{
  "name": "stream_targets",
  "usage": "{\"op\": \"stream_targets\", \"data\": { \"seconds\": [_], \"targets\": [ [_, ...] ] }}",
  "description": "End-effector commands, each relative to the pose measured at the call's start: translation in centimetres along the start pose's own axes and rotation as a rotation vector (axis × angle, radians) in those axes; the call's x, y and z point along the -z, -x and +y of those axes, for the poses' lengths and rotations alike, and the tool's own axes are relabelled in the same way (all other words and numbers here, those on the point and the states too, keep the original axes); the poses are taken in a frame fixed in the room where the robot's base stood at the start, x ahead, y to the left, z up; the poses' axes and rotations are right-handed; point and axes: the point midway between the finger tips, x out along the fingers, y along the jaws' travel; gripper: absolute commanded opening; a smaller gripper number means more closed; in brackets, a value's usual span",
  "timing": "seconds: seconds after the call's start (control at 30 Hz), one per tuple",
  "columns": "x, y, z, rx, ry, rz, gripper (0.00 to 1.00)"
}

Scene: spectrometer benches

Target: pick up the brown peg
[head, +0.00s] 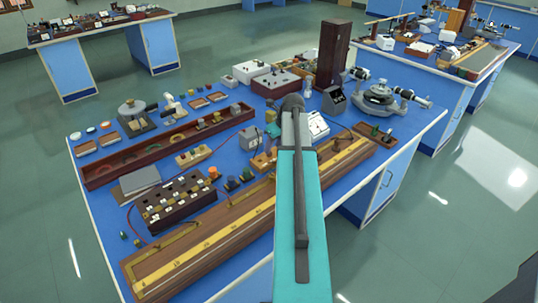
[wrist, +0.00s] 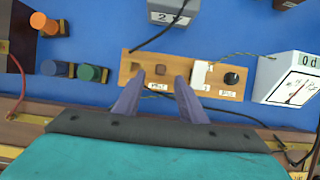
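In the wrist view, a small dark brown peg (wrist: 160,69) shows on a light wooden board (wrist: 215,91), between and just beyond my fingertips. My gripper (wrist: 160,82) is open, with its two purple-grey fingers apart and nothing held between them. I cannot tell its height above the board. A second brown square spot (wrist: 135,67) lies left of the peg; I cannot tell whether it is a peg or a hole. In the head view, part of the board (head: 264,160) shows left of my arm, which hides my fingers and the peg.
Left of the board stand an orange peg (wrist: 46,24), a blue peg (wrist: 55,68) and a green peg (wrist: 93,73). A white meter (wrist: 290,78) is at right, a grey weight block (wrist: 172,11) behind. A long wooden rail (head: 205,240) runs along the front of the blue bench.

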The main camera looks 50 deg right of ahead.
Motion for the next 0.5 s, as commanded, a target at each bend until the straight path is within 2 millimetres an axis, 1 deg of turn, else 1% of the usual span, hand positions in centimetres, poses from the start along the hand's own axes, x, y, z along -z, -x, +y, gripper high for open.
{"op": "stream_targets", "data": {
  "seconds": [0.33, 0.5],
  "targets": [
    [-0.1, -3.1, -0.1, -0.001, 0.000, 0.001, 0.38],
    [-0.1, -4.0, -0.1, 0.000, 0.000, -0.001, 0.38]
  ]
}}
